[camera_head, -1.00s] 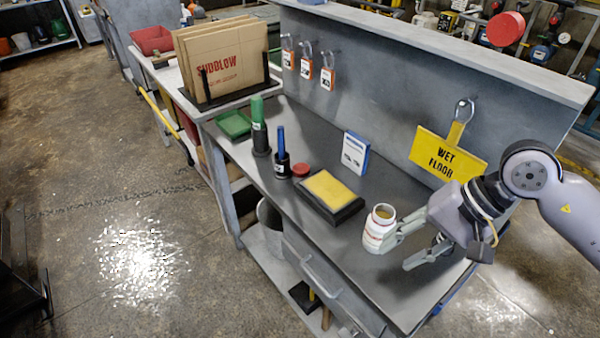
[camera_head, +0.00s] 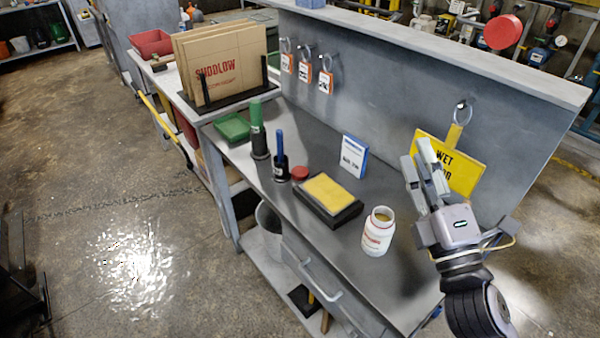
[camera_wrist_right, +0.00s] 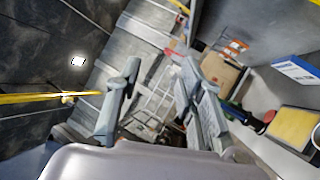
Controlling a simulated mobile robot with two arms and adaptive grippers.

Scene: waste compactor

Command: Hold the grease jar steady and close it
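The grease jar, a white jar (camera_head: 379,232) with a red label, stands upright and open on the grey bench in the head view. A small red round lid (camera_head: 299,173) lies on the bench beyond the yellow pad, apart from the jar; it also shows in the right wrist view (camera_wrist_right: 268,117). My right gripper (camera_head: 416,160) is right of the jar and apart from it, fingers pointing up in front of the yellow sign. The right wrist view shows its fingers (camera_wrist_right: 157,62) spread and empty. My left gripper is not in view.
A yellow pad in a black tray (camera_head: 328,196) lies between lid and jar. A green-topped cylinder (camera_head: 258,130), a blue-handled tool in a black holder (camera_head: 281,160) and a blue-white box (camera_head: 353,156) stand farther back. A yellow wet-floor sign (camera_head: 455,165) hangs on the back panel.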

